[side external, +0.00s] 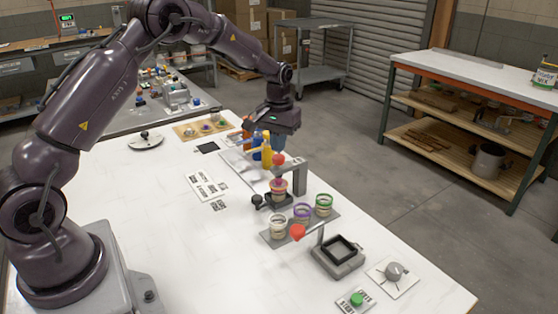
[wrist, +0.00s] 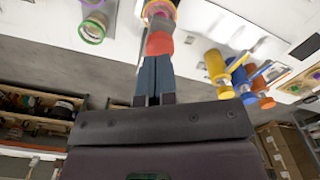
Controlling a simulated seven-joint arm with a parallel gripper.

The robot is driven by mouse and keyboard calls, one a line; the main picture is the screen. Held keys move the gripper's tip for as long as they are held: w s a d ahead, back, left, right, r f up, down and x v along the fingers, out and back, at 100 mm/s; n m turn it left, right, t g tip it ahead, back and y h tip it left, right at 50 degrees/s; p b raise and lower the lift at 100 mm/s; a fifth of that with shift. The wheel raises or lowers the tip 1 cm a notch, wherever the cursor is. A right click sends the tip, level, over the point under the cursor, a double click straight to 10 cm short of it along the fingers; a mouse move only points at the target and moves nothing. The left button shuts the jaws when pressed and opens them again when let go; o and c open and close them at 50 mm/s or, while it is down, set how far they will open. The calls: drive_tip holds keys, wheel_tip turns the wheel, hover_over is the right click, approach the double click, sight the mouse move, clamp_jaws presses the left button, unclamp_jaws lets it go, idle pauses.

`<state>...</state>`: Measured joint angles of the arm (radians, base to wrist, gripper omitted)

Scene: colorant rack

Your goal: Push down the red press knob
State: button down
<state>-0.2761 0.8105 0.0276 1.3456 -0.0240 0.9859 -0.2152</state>
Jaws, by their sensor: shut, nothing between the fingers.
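The red press knob (side external: 278,159) sits on top of the grey press stand (side external: 301,174), above a cup (side external: 279,186) held in the press. In the wrist view the red knob (wrist: 160,43) is right at the ends of my fingers, with a cup rim beyond it. My gripper (side external: 279,148) is above the knob, pointing down. In the wrist view my gripper's fingers (wrist: 155,60) are together and hold nothing. I cannot tell whether the fingertips touch the knob.
Yellow (side external: 266,152), blue and orange bottles stand behind the press. Several cups (side external: 302,213) stand on a grey plate in front. A second red ball (side external: 298,232) tops a lever on a square-framed device (side external: 338,256). The left-front tabletop is clear.

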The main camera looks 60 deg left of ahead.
sight(278, 157)
drive_tip(key=shift+f, duration=0.1)
idle(0.6)
drive_tip(key=shift+f, duration=1.45)
drive_tip(key=shift+r, duration=1.45)
drive_tip(key=shift+r, duration=2)
